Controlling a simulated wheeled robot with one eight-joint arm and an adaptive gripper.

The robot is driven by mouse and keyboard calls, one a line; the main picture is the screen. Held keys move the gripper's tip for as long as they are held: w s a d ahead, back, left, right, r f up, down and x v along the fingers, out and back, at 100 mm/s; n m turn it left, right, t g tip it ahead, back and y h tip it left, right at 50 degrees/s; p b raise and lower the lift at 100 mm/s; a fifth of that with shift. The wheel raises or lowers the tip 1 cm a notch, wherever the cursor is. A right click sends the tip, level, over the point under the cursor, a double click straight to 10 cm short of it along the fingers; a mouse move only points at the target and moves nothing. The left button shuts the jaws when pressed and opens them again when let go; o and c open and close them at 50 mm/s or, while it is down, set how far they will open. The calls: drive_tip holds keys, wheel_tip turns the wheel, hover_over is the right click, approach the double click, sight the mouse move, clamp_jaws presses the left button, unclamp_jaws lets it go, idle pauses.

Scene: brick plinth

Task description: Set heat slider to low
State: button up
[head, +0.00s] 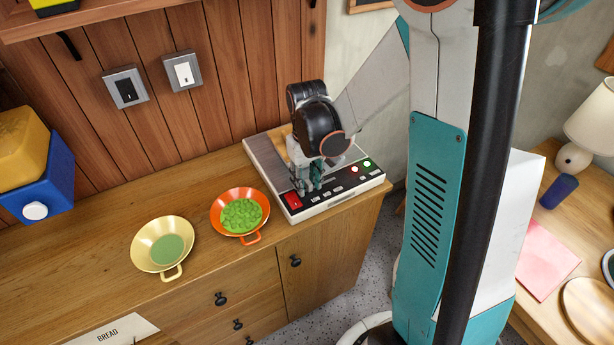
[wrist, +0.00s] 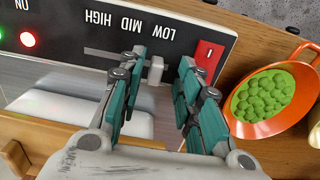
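The heat slider is on the front panel of the hot plate (head: 357,184). The labels HIGH, MID and LOW appear upside down there. My gripper (wrist: 162,60) is open, with one teal finger on each side of the knob. The knob looks apart from the right finger; whether it touches the left finger is unclear. In the head view my gripper (head: 310,184) is over the panel and hides the knob.
A red switch (wrist: 208,55) is just right of my fingers in the wrist view. Green and red lights (head: 366,163) are on the panel. An orange pan (head: 219,205) with green pieces and a yellow pan (head: 146,259) stand on the wooden counter (head: 100,235).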

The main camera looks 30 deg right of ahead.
sight(307, 184)
wheel_tip(307, 184, up, 12)
idle(0.6)
idle(0.4)
drive_tip(key=s+a+r+t, duration=0.2)
drive_tip(key=s+a+t, duration=0.1)
drive_tip(key=s, duration=0.3)
drive_tip(key=s+a+r+t, duration=0.3)
drive_tip(key=s+t, duration=0.1)
drive_tip(key=s, duration=0.3)
drive_tip(key=shift+a+r, duration=0.3)
drive_tip(key=shift+a, duration=0.1)
idle(0.6)
